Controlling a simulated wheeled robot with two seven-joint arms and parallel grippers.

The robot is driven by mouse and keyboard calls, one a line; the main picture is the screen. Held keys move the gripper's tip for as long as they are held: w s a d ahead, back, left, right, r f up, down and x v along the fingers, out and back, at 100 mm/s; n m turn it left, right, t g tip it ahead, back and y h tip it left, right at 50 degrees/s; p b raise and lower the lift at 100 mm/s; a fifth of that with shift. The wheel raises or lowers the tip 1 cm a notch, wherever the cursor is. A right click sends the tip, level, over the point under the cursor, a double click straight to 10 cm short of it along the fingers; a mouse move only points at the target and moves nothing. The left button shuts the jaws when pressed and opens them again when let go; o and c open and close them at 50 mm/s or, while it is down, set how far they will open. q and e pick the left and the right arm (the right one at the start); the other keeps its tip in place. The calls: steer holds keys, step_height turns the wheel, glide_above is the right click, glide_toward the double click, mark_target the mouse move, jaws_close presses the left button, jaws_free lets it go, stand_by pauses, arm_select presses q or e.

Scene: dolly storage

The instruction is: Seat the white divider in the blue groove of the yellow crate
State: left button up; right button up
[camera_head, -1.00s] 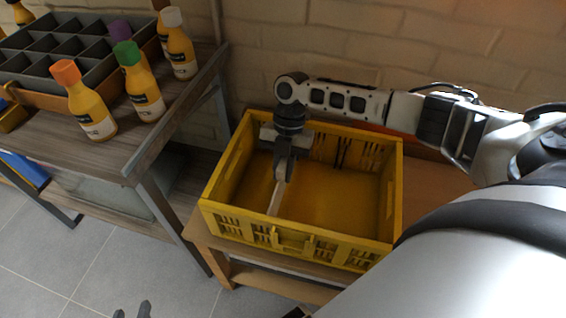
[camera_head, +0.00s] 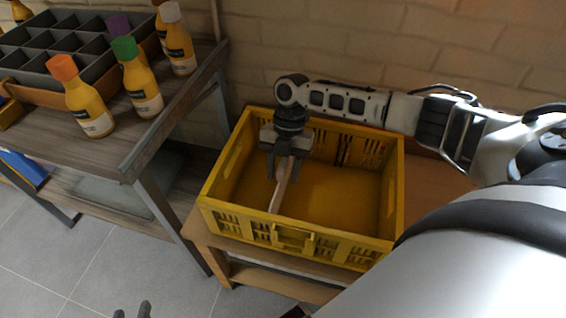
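The yellow crate (camera_head: 222,180) stands on a low wooden bench. The white divider (camera_head: 280,188) is inside it, left of the middle, seen nearly edge-on and running from the crate's front wall towards the back. My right gripper (camera_head: 284,174) reaches down into the crate over the divider. Its two fingers are spread apart, one on each side of the divider's upper edge. The blue groove is not visible, so I cannot tell how the divider sits in it. My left gripper (camera_head: 132,311) shows only its fingertips at the bottom edge, apart and empty.
A wooden table (camera_head: 150,140) at the left carries a grey compartment tray (camera_head: 40,50) and several yellow bottles (camera_head: 90,105). A brick wall (camera_head: 390,50) is close behind the crate. The right part of the crate is empty. Grey floor tiles lie in front.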

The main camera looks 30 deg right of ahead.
arm_select(q)
steer(key=shift+s+f, duration=0.2)
steer(key=shift+s, duration=0.05)
arm_select(e)
steer(key=shift+v, duration=0.8)
arm_select(q)
steer(key=shift+t+h, duration=0.3)
steer(key=shift+t, duration=0.1)
steer(key=r, duration=0.5)
steer(key=shift+w+d+p, duration=0.3)
steer(key=shift+p, duration=0.1)
arm_select(e)
steer(key=v, duration=1.4)
steer(key=shift+r, duration=0.2)
